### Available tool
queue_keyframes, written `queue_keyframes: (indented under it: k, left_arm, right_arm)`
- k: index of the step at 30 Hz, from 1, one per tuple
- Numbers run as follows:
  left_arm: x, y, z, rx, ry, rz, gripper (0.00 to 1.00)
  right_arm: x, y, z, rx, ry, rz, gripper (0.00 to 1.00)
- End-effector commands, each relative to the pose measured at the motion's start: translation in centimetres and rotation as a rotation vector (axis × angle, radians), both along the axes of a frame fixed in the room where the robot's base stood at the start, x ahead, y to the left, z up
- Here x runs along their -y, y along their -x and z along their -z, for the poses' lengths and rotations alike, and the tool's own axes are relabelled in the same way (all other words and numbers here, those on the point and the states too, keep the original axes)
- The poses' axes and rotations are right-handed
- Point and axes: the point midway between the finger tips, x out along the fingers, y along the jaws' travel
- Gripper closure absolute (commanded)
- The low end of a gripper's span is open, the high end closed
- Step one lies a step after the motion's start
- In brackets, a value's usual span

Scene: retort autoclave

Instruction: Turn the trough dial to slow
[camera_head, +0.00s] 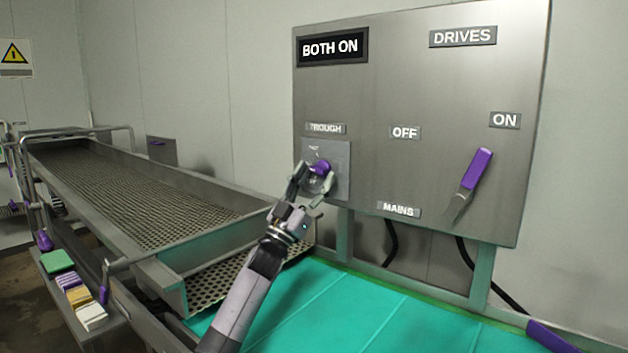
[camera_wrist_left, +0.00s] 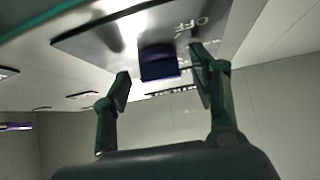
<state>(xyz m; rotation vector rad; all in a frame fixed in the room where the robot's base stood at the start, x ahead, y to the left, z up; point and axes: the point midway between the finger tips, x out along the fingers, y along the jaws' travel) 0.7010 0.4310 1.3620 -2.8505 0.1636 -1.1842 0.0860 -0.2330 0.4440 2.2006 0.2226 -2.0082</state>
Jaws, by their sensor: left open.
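The trough dial is a purple knob (camera_head: 320,168) on a small square plate (camera_head: 341,172) under the TROUGH label (camera_head: 325,128), at the lower left of the steel panel. My left gripper (camera_head: 314,187) is at the dial, its fingers open on either side of the knob. In the left wrist view the dark purple knob (camera_wrist_left: 158,65) shows between the two spread fingertips (camera_wrist_left: 163,90), with no clear contact. OFF is legible on the dial plate there; the other markings are too small or hidden. My right gripper is not in view.
The steel panel (camera_head: 420,90) also carries a purple MAINS lever (camera_head: 477,168), tilted towards ON, and a BOTH ON display (camera_head: 333,48). A perforated trough (camera_head: 140,190) runs along the left. A green surface (camera_head: 350,315) lies below the panel.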

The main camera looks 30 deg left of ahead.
Motion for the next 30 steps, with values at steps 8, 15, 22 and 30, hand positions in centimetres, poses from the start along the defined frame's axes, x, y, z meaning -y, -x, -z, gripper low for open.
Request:
queue_keyframes:
  k: [8,15,22,30]
  left_arm:
    - [-0.2,1.0,1.1,-0.002,-0.001,-0.001,0.45]
    - [-0.7,4.2,4.5,-0.005,0.0,0.0,0.45]
    - [-1.2,7.1,7.3,-0.002,0.0,0.0,0.45]
    - [-1.4,8.4,8.4,0.001,0.0,0.0,0.45]
  right_arm:
    - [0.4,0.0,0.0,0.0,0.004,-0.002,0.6]
    - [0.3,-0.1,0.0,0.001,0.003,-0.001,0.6]
    - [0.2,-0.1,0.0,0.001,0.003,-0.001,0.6]
    - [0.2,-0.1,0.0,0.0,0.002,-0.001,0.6]
